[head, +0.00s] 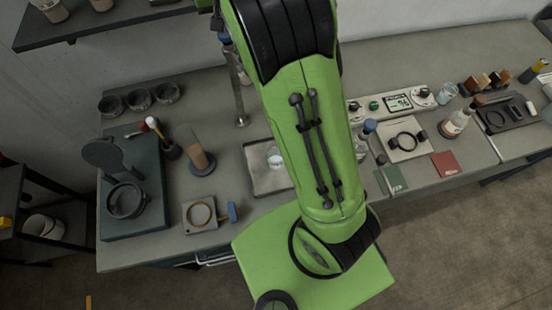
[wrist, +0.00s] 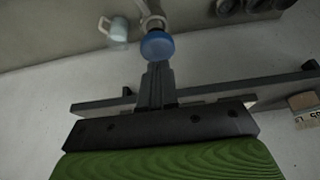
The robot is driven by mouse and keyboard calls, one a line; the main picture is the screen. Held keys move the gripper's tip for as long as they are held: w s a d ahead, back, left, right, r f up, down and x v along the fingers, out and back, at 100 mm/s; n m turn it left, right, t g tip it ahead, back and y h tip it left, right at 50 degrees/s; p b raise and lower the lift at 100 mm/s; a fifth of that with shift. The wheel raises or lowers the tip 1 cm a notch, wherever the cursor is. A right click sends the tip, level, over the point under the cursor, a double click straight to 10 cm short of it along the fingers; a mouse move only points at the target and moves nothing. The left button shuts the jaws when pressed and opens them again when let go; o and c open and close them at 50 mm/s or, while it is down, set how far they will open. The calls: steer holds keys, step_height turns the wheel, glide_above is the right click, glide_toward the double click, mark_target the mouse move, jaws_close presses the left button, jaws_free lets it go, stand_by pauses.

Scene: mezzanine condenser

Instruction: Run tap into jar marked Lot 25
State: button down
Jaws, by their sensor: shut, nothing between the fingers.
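The tap (head: 240,100) is a tall metal pipe at the back of the bench, partly hidden by my green arm, with a blue part near its top. A clear jar (head: 275,158) stands in the shallow metal tray (head: 262,187) below and right of the tap. I cannot read any lot mark on it. In the wrist view a round blue knob (wrist: 157,45) sits on a metal stem just beyond the tips of my gripper (wrist: 156,68). My gripper is shut and empty; I cannot tell whether it touches the knob. My arm hides it in the head view.
A wall shelf (head: 110,22) is at upper left. Several dark bowls (head: 138,99), a brown cylinder on a stand (head: 197,155) and a ring on a plate (head: 200,214) stand left of the tray. The wrist view shows a pale mug (wrist: 117,30) and a printed block (wrist: 303,103).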

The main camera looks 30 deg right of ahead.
steer(key=shift+f, duration=0.2)
steer(key=shift+f+b, duration=1.05)
steer(key=shift+r, duration=0.1)
stand_by(1.6)
step_height(320, 180, up, 5)
steer(key=p, duration=0.4)
steer(key=shift+f+p, duration=0.2)
steer(key=shift+p, duration=0.1)
steer(key=shift+f, duration=0.1)
steer(key=shift+f, duration=0.15)
